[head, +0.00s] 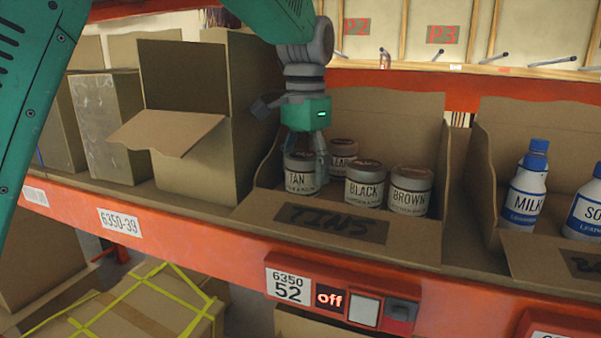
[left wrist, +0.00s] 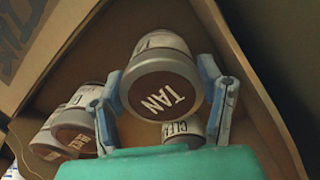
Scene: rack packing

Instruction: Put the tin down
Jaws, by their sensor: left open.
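The tan tin (head: 300,178) stands upright at the left inside the cardboard box marked TINS (head: 330,224). In the left wrist view the dark lid of the tan tin (left wrist: 163,93) faces the camera. My left gripper (head: 306,152) is over this tin from above, its fingers open on either side of it. In the left wrist view the left gripper (left wrist: 160,70) has a finger at each side of the lid; whether they touch is hard to tell. My right gripper is not in view.
In the same box stand a black tin (head: 365,186), a brown tin (head: 411,190) and a partly hidden clear tin (head: 343,156). An open cardboard box (head: 195,150) is to the left. The orange shelf edge (head: 180,226) runs in front.

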